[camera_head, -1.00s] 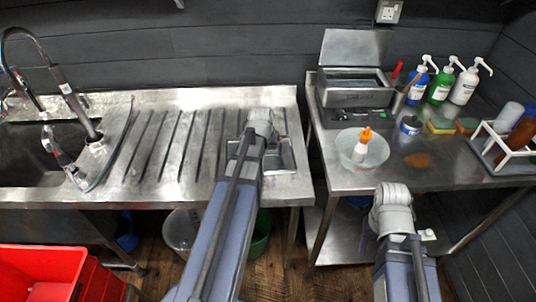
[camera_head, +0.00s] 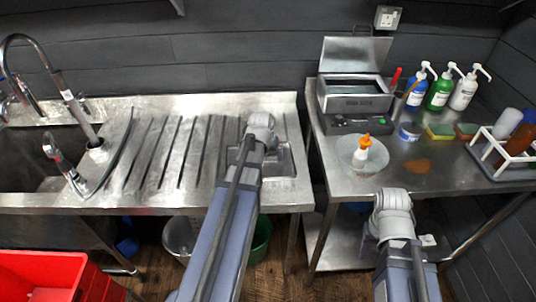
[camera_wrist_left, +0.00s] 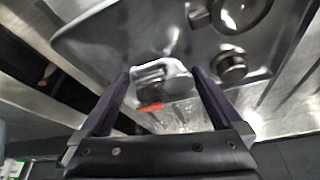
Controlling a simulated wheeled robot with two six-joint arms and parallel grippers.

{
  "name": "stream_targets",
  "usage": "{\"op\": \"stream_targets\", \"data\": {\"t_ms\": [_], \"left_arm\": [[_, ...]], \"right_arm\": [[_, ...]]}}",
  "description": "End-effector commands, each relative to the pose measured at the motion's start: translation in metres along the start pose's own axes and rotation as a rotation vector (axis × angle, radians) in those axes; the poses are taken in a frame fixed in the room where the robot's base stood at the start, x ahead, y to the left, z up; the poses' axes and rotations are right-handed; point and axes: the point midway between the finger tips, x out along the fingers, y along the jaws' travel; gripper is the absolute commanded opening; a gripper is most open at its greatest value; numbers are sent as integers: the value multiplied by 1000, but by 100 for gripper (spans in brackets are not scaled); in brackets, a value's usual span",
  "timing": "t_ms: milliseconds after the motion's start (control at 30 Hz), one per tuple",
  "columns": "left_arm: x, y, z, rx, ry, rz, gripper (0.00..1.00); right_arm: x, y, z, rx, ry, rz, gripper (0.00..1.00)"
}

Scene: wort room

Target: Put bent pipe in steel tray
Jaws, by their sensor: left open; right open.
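The steel tray (camera_head: 287,165) lies on the right end of the ribbed steel drainboard, partly hidden by my left arm. In the head view my left wrist is over the tray's left part. My right gripper (camera_head: 392,215) is in front of the right table, its fingers hidden.
The right table (camera_head: 440,165) holds a grey bath unit (camera_head: 355,100), a glass bowl with an orange-capped bottle (camera_head: 363,150), pump bottles (camera_head: 440,88), sponges and a white rack (camera_head: 495,155). A sink and tap (camera_head: 75,100) are on the left. A red crate (camera_head: 40,275) stands at lower left.

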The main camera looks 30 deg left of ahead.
Motion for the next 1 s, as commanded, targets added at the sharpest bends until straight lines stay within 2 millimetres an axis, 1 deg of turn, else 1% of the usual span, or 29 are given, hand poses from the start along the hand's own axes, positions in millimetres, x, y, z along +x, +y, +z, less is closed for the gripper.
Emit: {"op": "stream_targets", "data": {"t_ms": [33, 167, 600, 700, 800, 1000], "left_arm": [[-9, 0, -1, 0, 0, 0, 100], [-26, 0, -1, 0, 0, 0, 100], [-97, 0, -2, 0, 0, 0, 100], [-108, 0, -1, 0, 0, 0, 100], [-114, 0, -1, 0, 0, 0, 100], [-114, 0, 0, 0, 0, 0, 100]], "right_arm": [[-9, 1, 0, 0, 0, 0, 50], [-25, 2, 2, 0, 0, 0, 50], [-90, 9, 5, 0, 0, 0, 50], [-100, 10, 6, 0, 0, 0, 50], [-105, 10, 6, 0, 0, 0, 50], [-105, 10, 6, 0, 0, 0, 50]]}}
